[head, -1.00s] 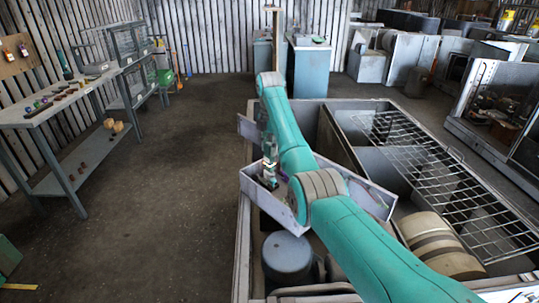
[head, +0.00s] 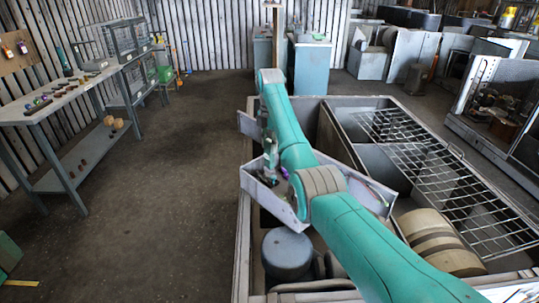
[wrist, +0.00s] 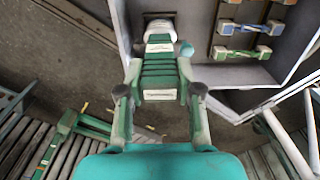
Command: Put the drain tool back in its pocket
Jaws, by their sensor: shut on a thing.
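The tool in my gripper, which I take to be the drain tool (wrist: 158,70), has a ribbed green body with white bands and a white collar. My gripper (wrist: 160,78) is shut on its sides. In the wrist view the tool's far end lies over or at a dark square opening (wrist: 160,15) in the grey tray (wrist: 285,65). The collar hides part of the opening, so I cannot tell whether the tip is inside. In the head view my gripper (head: 269,150) is over the tray's left end (head: 262,194), partly hidden by my arm.
The tray walls rise close beside my gripper. The tray sits across an open grey housing with a wire rack (head: 420,165) and a grey cylinder (head: 287,255). Floor on the left is clear.

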